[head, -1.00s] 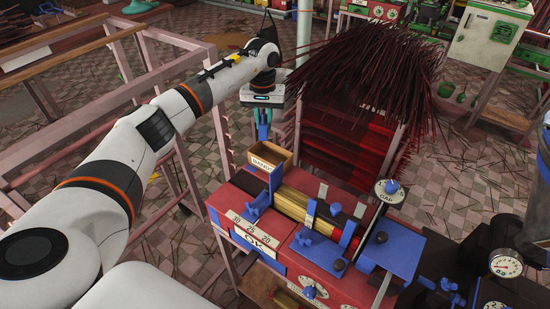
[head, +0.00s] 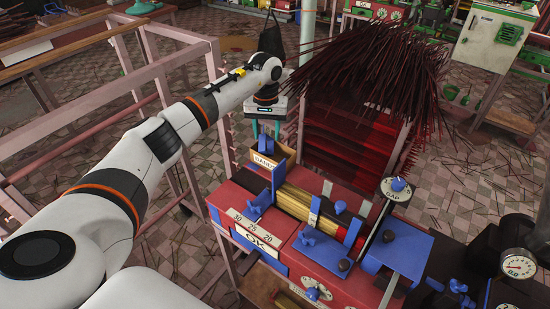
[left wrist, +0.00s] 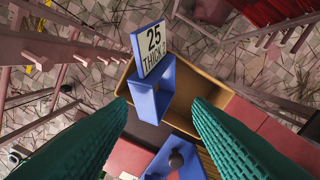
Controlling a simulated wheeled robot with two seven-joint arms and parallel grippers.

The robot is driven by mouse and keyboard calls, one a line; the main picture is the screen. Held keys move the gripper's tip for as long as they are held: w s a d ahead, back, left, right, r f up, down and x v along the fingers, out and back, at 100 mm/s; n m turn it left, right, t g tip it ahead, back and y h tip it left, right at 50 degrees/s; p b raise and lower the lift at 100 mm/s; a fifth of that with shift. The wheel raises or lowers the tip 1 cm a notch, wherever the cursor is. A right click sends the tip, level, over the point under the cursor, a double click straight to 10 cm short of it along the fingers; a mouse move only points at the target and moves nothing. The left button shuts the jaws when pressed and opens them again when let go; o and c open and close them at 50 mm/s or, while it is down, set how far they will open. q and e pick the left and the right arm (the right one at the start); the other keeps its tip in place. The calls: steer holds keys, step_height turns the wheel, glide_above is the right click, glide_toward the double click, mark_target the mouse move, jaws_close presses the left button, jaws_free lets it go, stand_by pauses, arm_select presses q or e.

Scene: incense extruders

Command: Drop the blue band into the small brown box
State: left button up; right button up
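The blue band (left wrist: 148,100), a frame with a white tag reading 25, sits at the small brown box (left wrist: 214,88) in the left wrist view. In the head view the band (head: 266,145) sticks up above the rim of the box (head: 285,153). My left gripper (head: 266,127) is directly above the box. Its teal fingers (left wrist: 158,118) are spread wide and apart from the band. The lower part of the band and its contact with the box floor are hidden in the head view. My right gripper is not in view.
The box stands at the back of a red machine (head: 230,200) with blue clamps. A rack of dark red incense sticks (head: 370,70) stands close to the right of my left gripper. A pink frame (head: 130,60) lies behind my left arm.

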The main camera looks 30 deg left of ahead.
arm_select(q)
step_height(320, 180, up, 12)
steer(key=b, duration=0.2)
stand_by(0.4)
stand_by(0.4)
